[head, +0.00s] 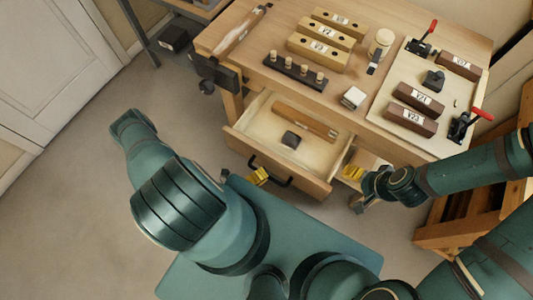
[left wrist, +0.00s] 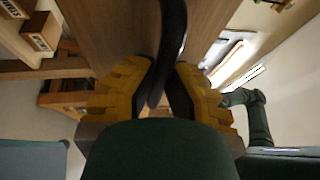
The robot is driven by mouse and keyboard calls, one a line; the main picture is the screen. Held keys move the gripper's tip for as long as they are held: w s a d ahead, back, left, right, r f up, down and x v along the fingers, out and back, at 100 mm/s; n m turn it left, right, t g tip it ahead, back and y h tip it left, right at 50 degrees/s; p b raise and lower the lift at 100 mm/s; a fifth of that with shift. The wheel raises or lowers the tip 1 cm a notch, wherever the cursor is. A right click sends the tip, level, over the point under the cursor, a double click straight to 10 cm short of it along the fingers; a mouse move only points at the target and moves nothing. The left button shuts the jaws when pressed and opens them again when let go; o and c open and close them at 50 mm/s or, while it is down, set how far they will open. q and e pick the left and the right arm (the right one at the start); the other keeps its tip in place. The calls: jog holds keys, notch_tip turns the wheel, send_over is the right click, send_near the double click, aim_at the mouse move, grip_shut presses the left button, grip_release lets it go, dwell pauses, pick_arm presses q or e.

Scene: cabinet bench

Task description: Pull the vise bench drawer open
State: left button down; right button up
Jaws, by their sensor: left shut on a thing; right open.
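The vise bench drawer (head: 240,139) is pulled out from the wooden bench, and its inside shows in the head view. A wooden-handled tool (head: 306,122) and a small dark block (head: 290,139) lie in it. The black bow handle (head: 284,183) is on the drawer's front. My left gripper (head: 259,176) is at the handle's left part, its yellow fingers shut on it. In the left wrist view the dark handle bar (left wrist: 168,50) runs between the yellow fingers. My right gripper (head: 353,173) is open and empty, right of the drawer, below the bench top.
The bench top (head: 270,84) carries yellow blocks (head: 318,53), a dark peg rack (head: 295,72) and a pale board (head: 388,98) with brown blocks and red-handled clamps. A vise (head: 215,72) is at the bench's left end. Floor at left is clear.

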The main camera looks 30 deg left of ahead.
pick_arm(q)
jog(key=shift+d, duration=0.1)
jog(key=c, duration=1)
grip_release()
jog(key=shift+s, duration=0.1)
jog(key=v, duration=1.2)
